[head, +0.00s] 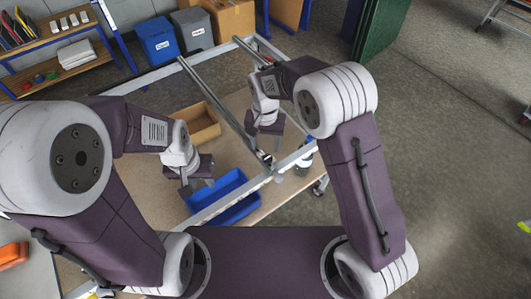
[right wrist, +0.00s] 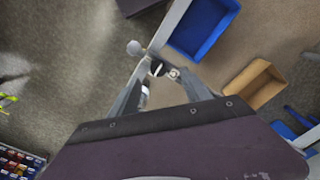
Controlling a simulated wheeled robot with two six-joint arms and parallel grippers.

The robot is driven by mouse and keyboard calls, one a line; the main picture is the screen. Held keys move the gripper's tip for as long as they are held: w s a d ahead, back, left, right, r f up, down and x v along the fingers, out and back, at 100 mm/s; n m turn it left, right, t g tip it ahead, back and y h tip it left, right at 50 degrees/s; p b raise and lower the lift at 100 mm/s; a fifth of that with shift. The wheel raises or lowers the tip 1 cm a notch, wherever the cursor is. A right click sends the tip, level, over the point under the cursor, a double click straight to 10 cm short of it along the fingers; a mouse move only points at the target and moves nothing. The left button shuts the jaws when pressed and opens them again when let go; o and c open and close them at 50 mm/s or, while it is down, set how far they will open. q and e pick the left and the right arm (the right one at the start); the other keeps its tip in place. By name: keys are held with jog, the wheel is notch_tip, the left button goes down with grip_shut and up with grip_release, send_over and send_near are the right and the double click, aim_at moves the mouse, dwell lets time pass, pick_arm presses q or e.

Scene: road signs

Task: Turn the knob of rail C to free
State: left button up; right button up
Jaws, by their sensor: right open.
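Metal rails cross a table frame in the head view; one rail (head: 215,98) runs from the back left to the near corner. A small dark knob with a pale part (head: 265,157) is near that rail's near end. In the right wrist view the dark knob (right wrist: 157,69) lies beyond and between my fingertips. I cannot read a rail letter or tell the knob's setting. My right gripper (head: 265,145) is open above the knob, its jaws empty in the right wrist view (right wrist: 162,85). My left gripper (head: 197,187) appears open and empty, beside the blue tray.
A blue tray (head: 248,199) and a tan box (head: 208,134) are on the table within the frame. Blue (head: 157,42) and grey (head: 193,30) bins stand behind. A shelf (head: 50,40) with tools is at the back left. Open floor lies right.

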aim_at(267, 157)
jog(key=f, duration=0.2)
jog(key=w+f+p, duration=0.1)
jog(key=f, duration=0.2)
jog(key=d+f+p, duration=0.1)
jog(key=f, duration=0.2)
jog(key=shift+w+d+f, duration=0.1)
jog(key=shift+w+f, duration=0.05)
jog(key=shift+w, duration=0.15)
jog(key=shift+s+a+f, duration=0.25)
jog(key=shift+s+f, duration=0.15)
jog(key=shift+w+d, duration=0.1)
jog(key=shift+w+f, duration=0.1)
jog(key=shift+w, duration=0.05)
jog(key=c, duration=0.3)
jog(key=shift+d, duration=0.1)
jog(key=c, duration=0.5)
pick_arm(q)
jog(key=shift+w+d+r, duration=0.2)
jog(key=shift+w+r, duration=0.15)
jog(key=shift+r, duration=0.2)
jog(key=shift+w+d+r, duration=0.2)
jog(key=shift+w+r, duration=0.15)
jog(key=shift+r, duration=0.15)
pick_arm(e)
grip_shut()
